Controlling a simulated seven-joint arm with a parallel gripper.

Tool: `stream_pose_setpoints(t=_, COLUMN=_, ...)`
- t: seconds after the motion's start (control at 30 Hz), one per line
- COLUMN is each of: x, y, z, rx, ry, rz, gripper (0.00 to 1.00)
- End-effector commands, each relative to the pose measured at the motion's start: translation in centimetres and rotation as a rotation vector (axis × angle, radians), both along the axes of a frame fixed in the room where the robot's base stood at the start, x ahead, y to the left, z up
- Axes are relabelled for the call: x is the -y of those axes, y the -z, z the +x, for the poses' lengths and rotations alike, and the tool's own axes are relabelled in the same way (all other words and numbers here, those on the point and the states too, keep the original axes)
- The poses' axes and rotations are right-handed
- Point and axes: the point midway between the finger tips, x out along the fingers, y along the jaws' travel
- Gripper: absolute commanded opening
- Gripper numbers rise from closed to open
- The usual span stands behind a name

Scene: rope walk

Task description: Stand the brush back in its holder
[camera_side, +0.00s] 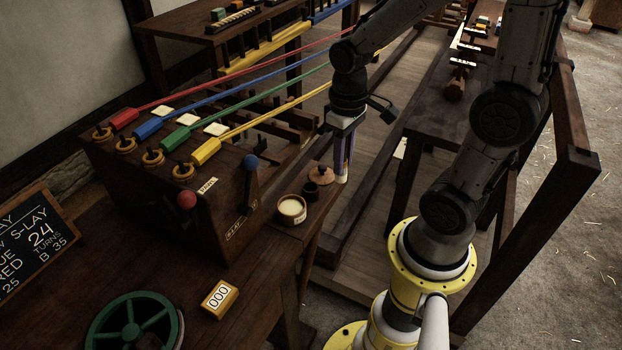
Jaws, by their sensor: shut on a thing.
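My gripper (342,165) points down at the right end of the wooden bench, above and to the right of the small pots. It is shut on the brush, which is mostly hidden between the fingers; a pale tip (341,179) shows at their lower end. A small dark cup (311,192), which looks like the holder, stands on the bench to the left of and below the gripper. The gripper is apart from the cup.
A cream-filled pot (292,210) and a round wooden lid (320,174) sit beside the cup. A wooden block with red (187,200) and blue (251,162) knobs stands left. Coloured ropes run behind. A yellow counter (219,299) and green wheel (132,325) lie in front.

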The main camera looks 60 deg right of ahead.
Motion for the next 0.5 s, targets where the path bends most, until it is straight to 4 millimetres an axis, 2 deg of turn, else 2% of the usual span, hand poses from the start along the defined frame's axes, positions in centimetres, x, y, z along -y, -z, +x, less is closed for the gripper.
stream_pose_setpoints(t=0.2, x=1.0, y=2.1, z=4.1, rx=-0.005, ry=0.0, rz=0.001, gripper=0.0)
stream_pose_setpoints(t=0.3, x=1.3, y=3.9, z=5.3, rx=-0.006, ry=0.0, rz=0.002, gripper=0.0)
stream_pose_setpoints(t=0.5, x=1.9, y=6.4, z=7.4, rx=-0.002, ry=0.0, rz=0.0, gripper=0.0)
